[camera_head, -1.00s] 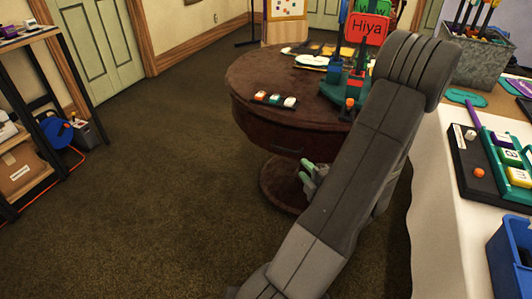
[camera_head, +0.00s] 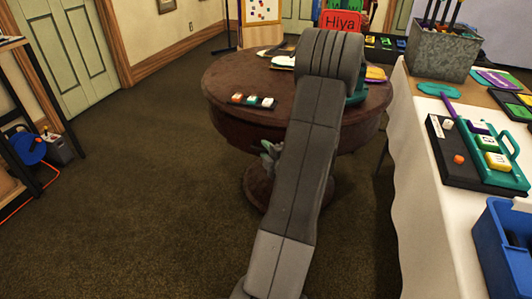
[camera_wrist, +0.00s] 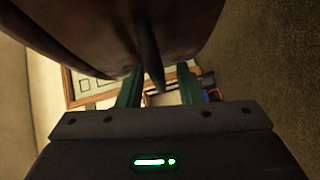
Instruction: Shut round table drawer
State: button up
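The round table (camera_head: 235,83) is dark brown on a thick pedestal, ahead of me in the head view. Its drawer is in the curved side facing me, largely behind my arm; how far it stands out cannot be told. My gripper (camera_head: 268,152) shows in part beside the arm, low at the table's side. In the wrist view, the brown curved side of the table (camera_wrist: 190,25) fills the top. A dark bar (camera_wrist: 149,62), seemingly the drawer handle, hangs between the green fingers of my gripper (camera_wrist: 160,76). The fingers are apart, with gaps beside the bar.
A white-covered table (camera_head: 425,190) with a blue bin (camera_head: 505,245) stands close on the right. A dark shelf rack (camera_head: 28,120) is at left. Carpet between is clear.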

jog(key=shift+w, duration=0.15)
jog(key=shift+c, duration=0.3)
grip_shut()
jog(key=shift+w+d+p, duration=0.2)
jog(key=shift+w+p, duration=0.25)
jog(key=shift+w, duration=0.15)
jog(key=shift+w+d+p, duration=0.2)
jog(key=shift+w+p, duration=0.2)
jog(key=shift+w, duration=0.2)
jog(key=shift+r, duration=0.1)
jog(key=shift+o, duration=0.3)
grip_release()
jog(key=shift+w, duration=0.1)
